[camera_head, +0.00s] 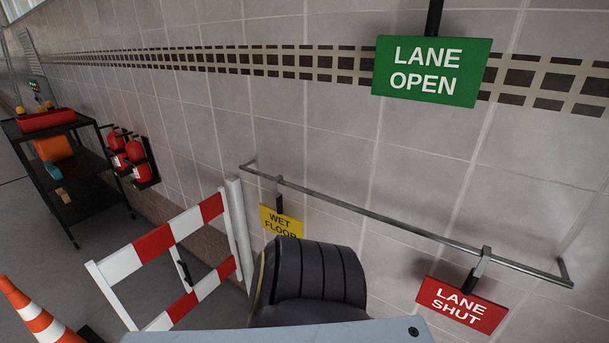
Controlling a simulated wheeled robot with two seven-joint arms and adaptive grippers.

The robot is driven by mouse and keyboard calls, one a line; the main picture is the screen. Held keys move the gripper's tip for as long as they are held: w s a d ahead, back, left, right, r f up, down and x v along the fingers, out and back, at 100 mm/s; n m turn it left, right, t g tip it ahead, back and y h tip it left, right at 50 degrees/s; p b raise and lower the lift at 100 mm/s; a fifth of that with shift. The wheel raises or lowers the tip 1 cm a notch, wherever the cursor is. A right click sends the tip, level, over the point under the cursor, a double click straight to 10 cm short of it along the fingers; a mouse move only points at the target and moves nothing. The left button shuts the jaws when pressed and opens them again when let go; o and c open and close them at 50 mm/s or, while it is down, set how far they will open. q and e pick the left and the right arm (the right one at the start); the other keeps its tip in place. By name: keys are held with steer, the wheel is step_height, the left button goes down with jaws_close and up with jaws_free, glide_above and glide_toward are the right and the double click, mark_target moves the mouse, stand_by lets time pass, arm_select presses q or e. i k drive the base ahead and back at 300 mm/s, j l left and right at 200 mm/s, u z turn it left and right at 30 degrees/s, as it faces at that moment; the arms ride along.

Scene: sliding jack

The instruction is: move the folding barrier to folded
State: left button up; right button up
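The folding barrier (155,243) is a red and white striped frame at the lower left. It stands out from a white post (238,232) by the tiled wall, reaching towards the lower left of the picture, so it is swung out from the wall. Its frame has a top rail, a lower rail and an open middle. A black upright handle (184,271) is fixed on it between the rails. Neither of my grippers can be made out in this view.
A wall rail (400,215) carries a yellow WET FLOOR sign (281,222) and a red LANE SHUT sign (462,304). A green LANE OPEN sign (431,71) hangs above. A traffic cone (38,318) stands left of the barrier. A black trolley (75,165) and fire extinguishers (135,151) are farther back.

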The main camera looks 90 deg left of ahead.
mark_target(113, 268)
steer(key=u, duration=3.9)
